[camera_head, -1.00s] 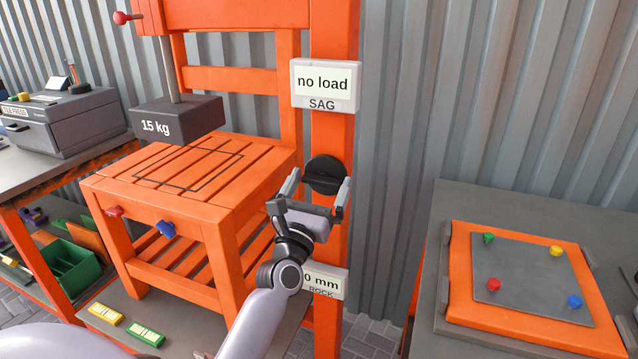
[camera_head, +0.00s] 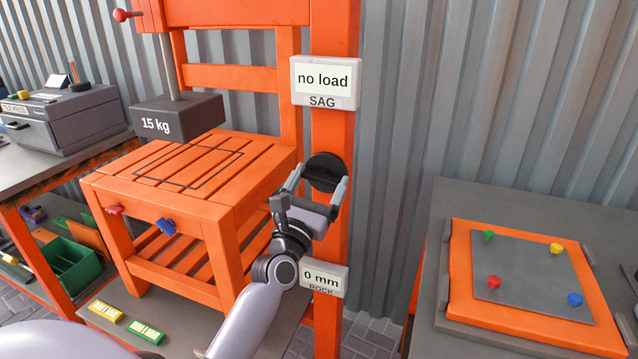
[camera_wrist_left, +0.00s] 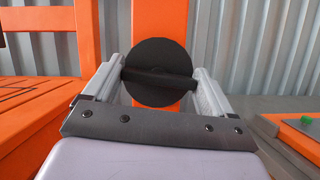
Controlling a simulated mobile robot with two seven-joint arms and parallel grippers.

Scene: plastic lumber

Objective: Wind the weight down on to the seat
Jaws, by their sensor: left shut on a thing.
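The black round knob (camera_head: 325,172) is on the orange post, below the SAG display. My left gripper (camera_head: 318,182) is shut on the knob's bar. In the left wrist view the knob (camera_wrist_left: 160,58) fills the space between the two fingers (camera_wrist_left: 162,80), with its bar lying across from one finger to the other. The dark grey 15 kg weight (camera_head: 177,119) hangs on a rod above the orange slatted seat (camera_head: 200,165), with a gap between them. A dark square outline is marked on the seat. The SAG display (camera_head: 325,82) reads "no load". My right gripper is not in view.
The ROCK display (camera_head: 323,280) reads 0 mm, low on the post beside my left wrist. A grey bench (camera_head: 500,205) with an orange panel (camera_head: 530,310) stands at the right. A grey machine (camera_head: 65,118) stands on a bench at the left.

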